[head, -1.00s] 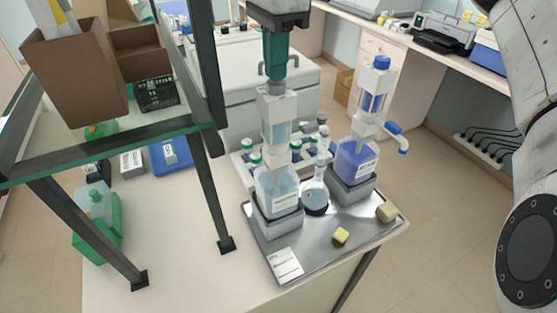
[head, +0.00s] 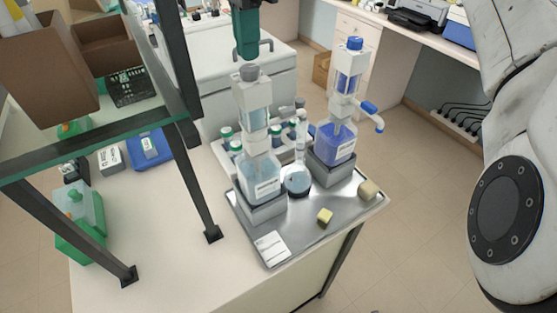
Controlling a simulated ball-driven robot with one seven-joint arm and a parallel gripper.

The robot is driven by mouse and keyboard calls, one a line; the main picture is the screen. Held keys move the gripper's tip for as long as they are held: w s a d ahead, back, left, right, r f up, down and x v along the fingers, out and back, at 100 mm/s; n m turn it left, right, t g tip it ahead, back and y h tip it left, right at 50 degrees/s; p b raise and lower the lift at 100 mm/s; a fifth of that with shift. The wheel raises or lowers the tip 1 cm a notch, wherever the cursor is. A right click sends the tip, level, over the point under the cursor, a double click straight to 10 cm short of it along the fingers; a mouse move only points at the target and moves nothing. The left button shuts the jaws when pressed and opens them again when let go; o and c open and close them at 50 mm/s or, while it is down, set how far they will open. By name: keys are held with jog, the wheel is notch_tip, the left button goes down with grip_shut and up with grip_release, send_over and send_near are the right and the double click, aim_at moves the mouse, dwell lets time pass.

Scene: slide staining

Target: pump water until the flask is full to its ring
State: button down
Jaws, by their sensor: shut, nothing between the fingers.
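The water dispenser (head: 259,178) is a clear bottle of pale liquid with a grey-capped pump head (head: 250,73), standing on a grey block on the metal tray (head: 290,235). The flask (head: 297,181) is a round glass vessel with a narrow neck, just right of that bottle, with pale blue liquid in its bulb. Its ring and exact level are too small to make out.
A second dispenser with blue liquid (head: 335,143) and a blue spout stands right of the flask. Two small sponge-like blocks (head: 325,216) (head: 368,189) and a white card (head: 272,249) lie on the tray. A glass shelf (head: 100,135) with dark posts stands at left.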

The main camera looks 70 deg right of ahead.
aim_at(250, 68)
jog(key=shift+f, duration=0.1)
jog(key=shift+f+b, duration=2.25)
jog(key=shift+f, duration=0.65)
jog(key=shift+r+p, duration=1.75)
jog(key=shift+r, duration=1.25)
jog(key=shift+f, duration=0.25)
jog(key=shift+f+b, duration=2.25)
jog(key=shift+f, duration=0.45)
